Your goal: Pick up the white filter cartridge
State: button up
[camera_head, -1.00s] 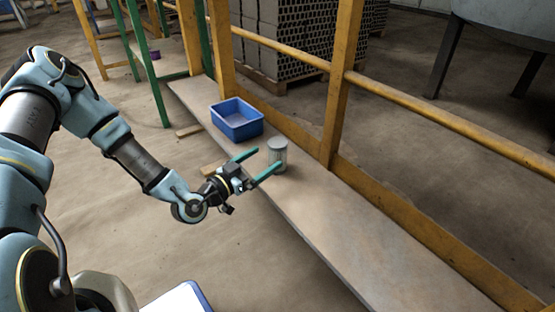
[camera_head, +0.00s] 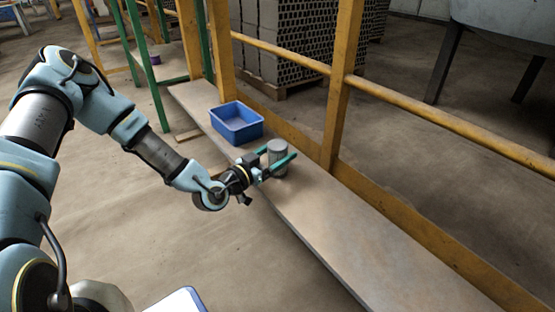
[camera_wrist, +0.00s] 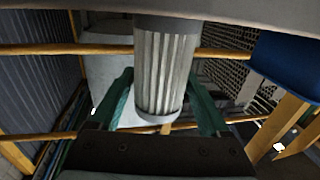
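The white filter cartridge (camera_head: 277,152) is a pale, ribbed cylinder with a grey cap. It stands upright on the long plank (camera_head: 340,227). My gripper (camera_head: 279,154) has its two green fingers on either side of the cartridge. The near finger crosses in front of it and hides part of its body. In the wrist view, the cartridge (camera_wrist: 163,70) fills the middle between the fingers (camera_wrist: 161,95).
A blue bin (camera_head: 237,133) stands on the plank behind and left of the cartridge. A yellow railing (camera_head: 335,110) runs along the plank's far side. The plank's front right stretch is clear. Stacked hollow bricks (camera_head: 285,45) stand beyond the railing.

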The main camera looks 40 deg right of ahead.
jog(key=c, duration=1.1)
